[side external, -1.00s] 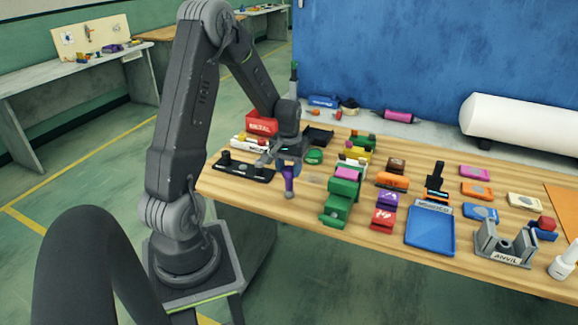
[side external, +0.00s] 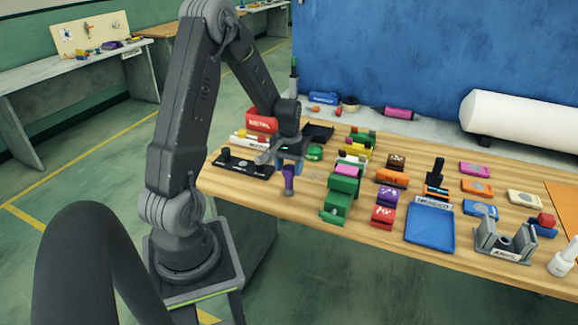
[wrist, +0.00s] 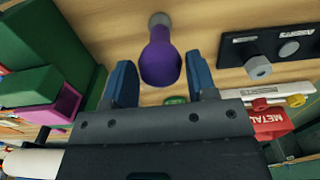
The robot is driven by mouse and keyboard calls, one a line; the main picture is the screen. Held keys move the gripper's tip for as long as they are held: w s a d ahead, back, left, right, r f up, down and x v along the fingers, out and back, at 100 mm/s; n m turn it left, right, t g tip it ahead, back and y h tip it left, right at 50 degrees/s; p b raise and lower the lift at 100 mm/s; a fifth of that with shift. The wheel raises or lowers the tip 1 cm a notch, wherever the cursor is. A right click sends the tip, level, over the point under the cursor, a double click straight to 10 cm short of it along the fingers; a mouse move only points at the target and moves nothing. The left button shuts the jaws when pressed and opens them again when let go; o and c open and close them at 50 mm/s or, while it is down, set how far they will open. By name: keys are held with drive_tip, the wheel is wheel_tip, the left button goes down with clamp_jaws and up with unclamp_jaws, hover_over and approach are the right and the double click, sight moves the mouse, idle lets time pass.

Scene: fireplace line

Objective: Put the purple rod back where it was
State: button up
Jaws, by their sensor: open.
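The purple rod (side external: 289,176) stands upright near the front left edge of the table, its grey end down on the wood. In the wrist view the purple rod (wrist: 160,55) appears between the two blue fingers, with bare space on both sides. My gripper (side external: 288,168) is open just above and around the rod's upper part; the fingers (wrist: 161,66) do not visibly touch it. A black plate (side external: 240,166) with round fittings lies left of the rod; the black plate (wrist: 260,47) also shows at right in the wrist view. I cannot tell which spot the rod came from.
A green stepped block (side external: 336,205) with a pink top stands close right of the rod. A red METAL box (side external: 262,123) and a dark tray (side external: 318,131) are behind my gripper. A blue tray (side external: 430,230) and grey anvil holder (side external: 503,243) stand farther right.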

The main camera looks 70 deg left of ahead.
drive_tip(key=shift+o, duration=0.4)
drive_tip(key=o, duration=0.5)
drive_tip(key=c, duration=0.3)
drive_tip(key=shift+c, duration=0.2)
drive_tip(key=shift+r, duration=2.5)
